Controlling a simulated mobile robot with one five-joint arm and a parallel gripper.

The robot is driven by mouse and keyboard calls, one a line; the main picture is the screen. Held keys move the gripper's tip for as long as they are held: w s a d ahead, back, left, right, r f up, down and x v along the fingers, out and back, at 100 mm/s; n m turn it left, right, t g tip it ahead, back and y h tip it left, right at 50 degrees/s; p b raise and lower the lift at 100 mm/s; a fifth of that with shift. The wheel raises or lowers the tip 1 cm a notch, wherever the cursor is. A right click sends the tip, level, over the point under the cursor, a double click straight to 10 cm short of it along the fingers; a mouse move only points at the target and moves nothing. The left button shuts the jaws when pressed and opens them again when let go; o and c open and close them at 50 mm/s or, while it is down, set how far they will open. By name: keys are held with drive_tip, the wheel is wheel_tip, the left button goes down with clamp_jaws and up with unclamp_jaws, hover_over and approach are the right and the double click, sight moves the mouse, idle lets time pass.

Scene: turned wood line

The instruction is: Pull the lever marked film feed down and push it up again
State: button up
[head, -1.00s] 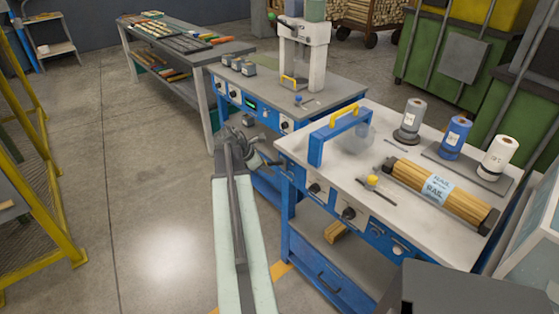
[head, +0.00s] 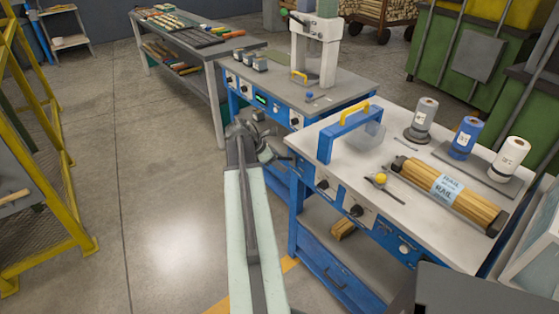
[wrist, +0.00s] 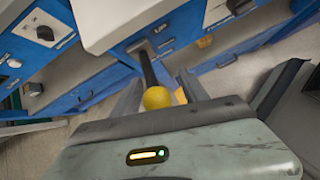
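In the wrist view a lever with a black shaft and a yellow ball knob (wrist: 157,98) sticks out of a small plate on a blue front panel. In the head view my gripper (head: 258,140) is at the front, near the gap between the two blue benches. The lever it reaches is hidden there behind my gripper and arm.
The near bench (head: 310,142) carries a wood roll (head: 475,206), several spools and a small yellow knob (head: 381,178) on top. Its front has black dials (head: 357,211). The farther bench holds a white press (head: 316,55). A yellow frame (head: 72,195) stands left; the floor between is clear.

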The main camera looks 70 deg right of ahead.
drive_tip(key=shift+r, duration=0.1)
drive_tip(key=shift+w+a+r+p, duration=0.15)
drive_tip(key=shift+r+p, duration=0.1)
drive_tip(key=shift+p, duration=0.15)
drive_tip(key=p+v, duration=0.5)
drive_tip(key=v, duration=0.2)
